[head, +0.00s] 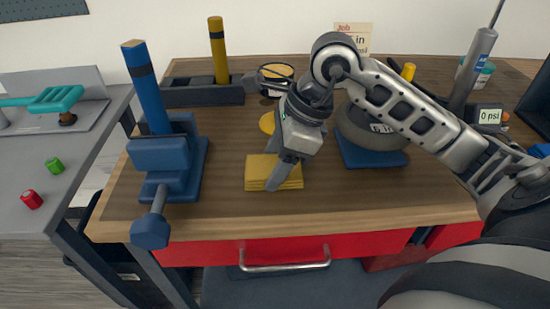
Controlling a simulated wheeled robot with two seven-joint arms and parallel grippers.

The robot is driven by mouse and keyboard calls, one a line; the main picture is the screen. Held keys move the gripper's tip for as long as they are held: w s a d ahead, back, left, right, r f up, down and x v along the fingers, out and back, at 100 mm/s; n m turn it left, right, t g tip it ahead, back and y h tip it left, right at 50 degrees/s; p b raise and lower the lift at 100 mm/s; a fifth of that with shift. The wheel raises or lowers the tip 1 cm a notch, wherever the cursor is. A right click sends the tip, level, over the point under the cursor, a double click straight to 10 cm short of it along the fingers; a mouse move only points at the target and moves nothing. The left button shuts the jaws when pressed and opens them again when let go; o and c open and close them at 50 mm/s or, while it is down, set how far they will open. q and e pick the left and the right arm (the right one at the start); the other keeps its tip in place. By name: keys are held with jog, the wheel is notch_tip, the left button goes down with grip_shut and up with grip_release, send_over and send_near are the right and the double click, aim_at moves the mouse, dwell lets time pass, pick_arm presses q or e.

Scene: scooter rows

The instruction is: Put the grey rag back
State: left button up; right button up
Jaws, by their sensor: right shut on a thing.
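My right gripper (279,176) reaches in from the right and points down at the front middle of the wooden bench. It is shut on a folded mustard-yellow cloth (257,173), which is at the bench top near the front edge. The fingers cover part of the cloth, and I cannot tell whether it is lifted. I see no rag that is clearly grey. My left gripper is not in view.
A blue vise (160,155) with a blue post stands left on the wooden bench (225,215). A grey round weight-like object (370,128) on a blue base and a tin (276,78) stand behind the gripper. A red drawer (345,246) is below. Bare wood lies left of the cloth.

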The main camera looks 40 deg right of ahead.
jog(key=shift+f, duration=0.15)
jog(key=o, duration=0.5)
jog(key=shift+f+b, duration=0.1)
jog(key=shift+b, duration=0.2)
jog(key=shift+c, duration=0.2)
jog(key=o, duration=0.4)
